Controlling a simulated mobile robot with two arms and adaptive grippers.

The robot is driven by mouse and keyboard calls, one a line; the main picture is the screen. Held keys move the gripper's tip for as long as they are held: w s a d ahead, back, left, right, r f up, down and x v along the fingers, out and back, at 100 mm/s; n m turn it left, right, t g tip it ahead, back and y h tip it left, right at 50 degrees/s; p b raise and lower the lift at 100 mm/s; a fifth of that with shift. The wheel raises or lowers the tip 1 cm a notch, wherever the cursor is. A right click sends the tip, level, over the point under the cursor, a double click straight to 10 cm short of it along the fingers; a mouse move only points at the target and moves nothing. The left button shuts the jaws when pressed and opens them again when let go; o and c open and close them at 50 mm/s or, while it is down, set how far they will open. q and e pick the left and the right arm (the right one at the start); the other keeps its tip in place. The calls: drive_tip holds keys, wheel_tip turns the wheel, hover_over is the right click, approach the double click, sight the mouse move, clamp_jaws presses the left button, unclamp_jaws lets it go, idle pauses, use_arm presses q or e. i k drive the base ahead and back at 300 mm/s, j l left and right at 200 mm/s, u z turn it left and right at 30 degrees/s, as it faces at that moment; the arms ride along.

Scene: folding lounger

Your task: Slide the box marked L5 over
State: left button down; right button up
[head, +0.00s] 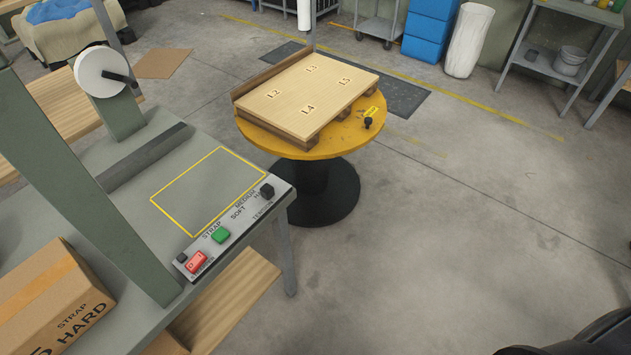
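A cardboard box (45,300) with tan tape sits on the grey strapping table at the lower left, cut off by the picture edge. Its side reads "STRAP HARD" and part of a mark ending in what looks like a 5; the rest is out of view. The mark L5 (345,81) is printed at the right of a wooden pallet top (290,110), beside L2, L3 and L4. No box stands on the pallet.
The pallet rests on a round yellow turntable (345,145) with a black knob (368,123). The strapping table (135,195) has a yellow outlined area (205,185), a green button (221,236), a red switch (196,262) and a green arch post (80,190). Floor to the right is clear.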

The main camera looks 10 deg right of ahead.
sight(54, 297)
drive_tip(key=u, duration=1.65)
